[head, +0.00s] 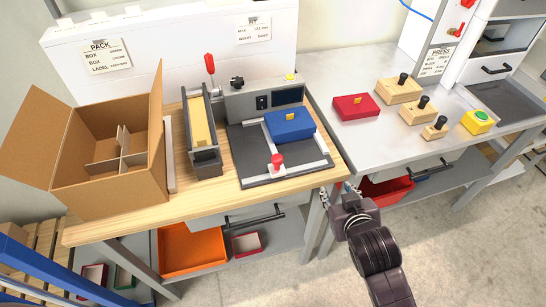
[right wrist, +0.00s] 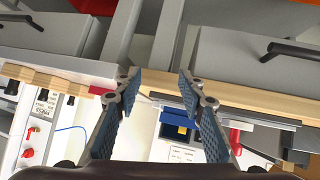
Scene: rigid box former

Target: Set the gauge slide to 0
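A grey fixture plate (head: 246,144) with pale rails lies on the wooden bench. A red knob (head: 277,160) on a white base stands at its front rail; it looks like the gauge slide, but no scale is readable. A blue box (head: 290,124) with a yellow tab sits at the plate's back right. My right gripper (head: 338,190) is off the bench's front right corner, apart from the knob. In the right wrist view my right gripper (right wrist: 158,80) is open and empty, with the blue box (right wrist: 177,131) beyond it. My left gripper is not in view.
An open carton (head: 108,172) with dividers and a narrow yellow-lined holder (head: 202,120) with a red lever stand left of the plate. A red box (head: 356,107) and several wooden blocks lie on the grey table at right. An orange bin (head: 190,250) is below the bench.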

